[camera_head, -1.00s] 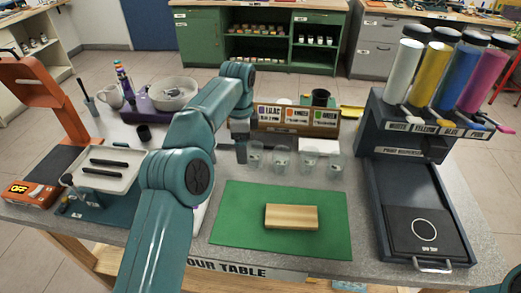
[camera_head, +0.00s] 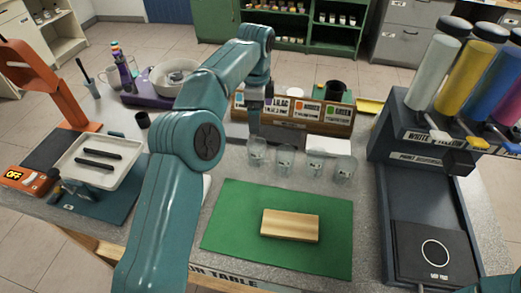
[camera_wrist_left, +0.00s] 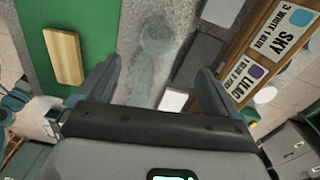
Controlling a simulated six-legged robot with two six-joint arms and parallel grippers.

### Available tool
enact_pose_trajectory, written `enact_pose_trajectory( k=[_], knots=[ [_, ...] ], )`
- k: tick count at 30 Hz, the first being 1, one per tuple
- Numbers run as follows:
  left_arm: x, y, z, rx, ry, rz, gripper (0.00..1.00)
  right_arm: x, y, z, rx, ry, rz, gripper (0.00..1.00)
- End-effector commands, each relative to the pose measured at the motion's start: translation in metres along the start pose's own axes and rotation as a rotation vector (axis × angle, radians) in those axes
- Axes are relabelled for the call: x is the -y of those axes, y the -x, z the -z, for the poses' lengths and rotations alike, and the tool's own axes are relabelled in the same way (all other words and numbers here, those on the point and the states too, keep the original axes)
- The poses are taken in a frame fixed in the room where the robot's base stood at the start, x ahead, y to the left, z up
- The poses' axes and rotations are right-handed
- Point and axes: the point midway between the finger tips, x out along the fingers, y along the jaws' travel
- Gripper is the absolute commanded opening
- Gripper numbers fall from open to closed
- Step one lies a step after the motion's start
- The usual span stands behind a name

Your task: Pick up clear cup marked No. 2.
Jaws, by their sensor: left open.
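Several clear cups stand in a row behind the green mat (camera_head: 225,232). From the left they are a first cup (camera_head: 257,152), a second (camera_head: 285,159), a third (camera_head: 315,166) and a fourth (camera_head: 344,169). Their number marks are too small to read, so I cannot tell which is No. 2. My left gripper (camera_head: 254,128) is just behind and above the first cup. In the left wrist view its jaws (camera_wrist_left: 157,72) are spread, with nothing gripped. Faint clear cups (camera_wrist_left: 155,36) show between and beyond the fingers. My right gripper is not in view.
A wooden block (camera_head: 290,225) lies on the mat. Behind the cups stands a rack with labelled cards (camera_head: 305,108), close to the left gripper. A paint dispenser (camera_head: 405,150) stands at the right.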

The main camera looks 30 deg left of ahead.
Motion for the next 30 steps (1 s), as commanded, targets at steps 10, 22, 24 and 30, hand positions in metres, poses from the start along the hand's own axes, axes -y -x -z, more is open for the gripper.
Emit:
enact_pose_trajectory(
  k=[10, 22, 24, 30],
  knots=[
    [-0.005, -0.032, -0.001, 0.002, -0.002, -0.003, 0.94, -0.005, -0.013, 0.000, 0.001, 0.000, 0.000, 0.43],
    [-0.003, -0.106, 0.000, 0.001, -0.001, -0.002, 0.94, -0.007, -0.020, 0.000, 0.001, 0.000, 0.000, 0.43],
    [-0.003, -0.110, 0.000, 0.001, -0.001, -0.001, 0.94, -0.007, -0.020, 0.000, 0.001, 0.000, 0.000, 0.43],
    [-0.003, -0.135, 0.001, 0.003, -0.001, -0.004, 0.94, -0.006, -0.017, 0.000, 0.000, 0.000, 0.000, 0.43]
  ],
)
